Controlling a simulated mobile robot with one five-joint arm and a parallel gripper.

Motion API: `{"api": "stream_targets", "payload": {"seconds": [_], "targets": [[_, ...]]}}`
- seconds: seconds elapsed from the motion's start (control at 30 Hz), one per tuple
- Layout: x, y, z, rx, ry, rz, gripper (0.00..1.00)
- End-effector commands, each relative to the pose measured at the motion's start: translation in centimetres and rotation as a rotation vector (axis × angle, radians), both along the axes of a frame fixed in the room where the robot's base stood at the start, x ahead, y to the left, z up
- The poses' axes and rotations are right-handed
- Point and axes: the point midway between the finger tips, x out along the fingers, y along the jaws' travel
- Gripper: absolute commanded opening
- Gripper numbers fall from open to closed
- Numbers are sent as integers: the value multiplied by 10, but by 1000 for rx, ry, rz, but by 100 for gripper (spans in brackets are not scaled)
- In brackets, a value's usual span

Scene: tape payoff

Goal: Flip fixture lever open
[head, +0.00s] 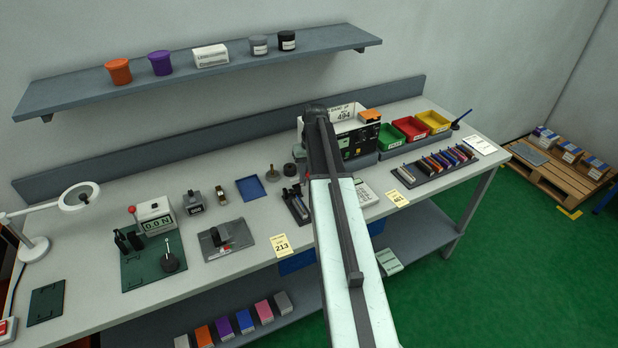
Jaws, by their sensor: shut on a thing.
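A grey plate (242,243) lies near the front edge of the bench, left of my arm. On it stands a small dark fixture with a red part (222,246); whether this is the lever, and how it is set, is too small to tell. Left of it, a force gauge reading 0.0 N (156,215) stands by a green base plate (142,272), with a red ball knob (132,209) at its upper left. My arm reaches over the bench at the middle right. My gripper is hidden behind it, so its jaws and anything in them do not show.
A dark slotted holder (296,208) stands close left of my arm. A blue tray (251,189) lies behind the grey plate. Green (389,137), red (410,128) and yellow (433,121) bins stand at the back right. A shelf (200,76) hangs above the bench.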

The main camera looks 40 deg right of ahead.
Motion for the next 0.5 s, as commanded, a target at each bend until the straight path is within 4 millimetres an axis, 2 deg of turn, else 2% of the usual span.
{"api": "stream_targets", "payload": {"seconds": [0.2,0.5], "targets": [[15,0,4,-4,-6,4,0],[24,0,4,-3,-7,5,0]]}}
